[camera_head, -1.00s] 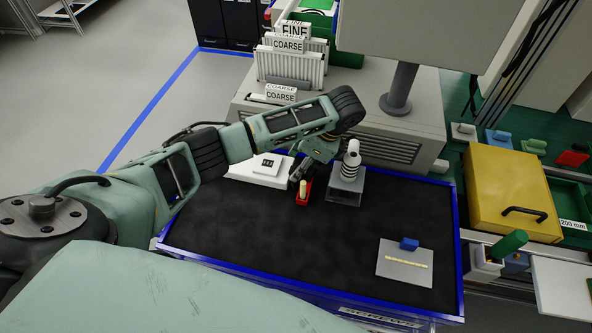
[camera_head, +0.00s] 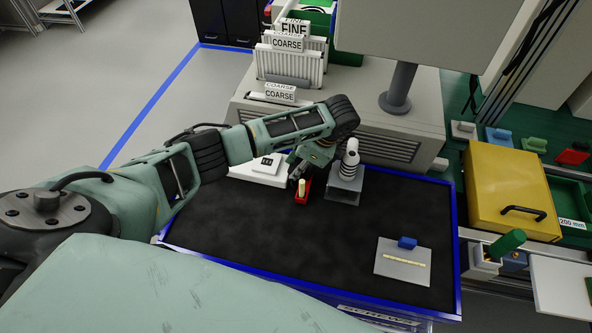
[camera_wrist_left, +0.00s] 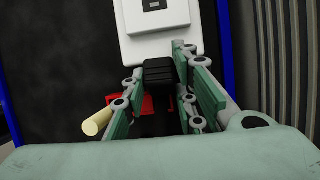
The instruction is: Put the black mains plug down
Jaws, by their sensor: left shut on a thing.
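The black mains plug (camera_wrist_left: 160,70) shows in the left wrist view between the green fingers of my left gripper (camera_wrist_left: 165,80), which is shut on it. In the head view my left gripper (camera_head: 297,175) points down over the back of the black-topped table (camera_head: 255,225), just left of a red holder (camera_head: 304,190) with a pale peg. The plug is hard to make out there. A white box (camera_head: 262,170) lies close to the gripper's left, and beyond the plug in the wrist view (camera_wrist_left: 155,22). Whether the plug touches any surface cannot be told. My right gripper is not in view.
A grey stand with a stack of rings (camera_head: 348,165) is right of the gripper. A grey plate (camera_head: 400,270) with a blue block lies at the table's front right. A grey cabinet (camera_head: 400,135) stands behind. The table's middle is clear.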

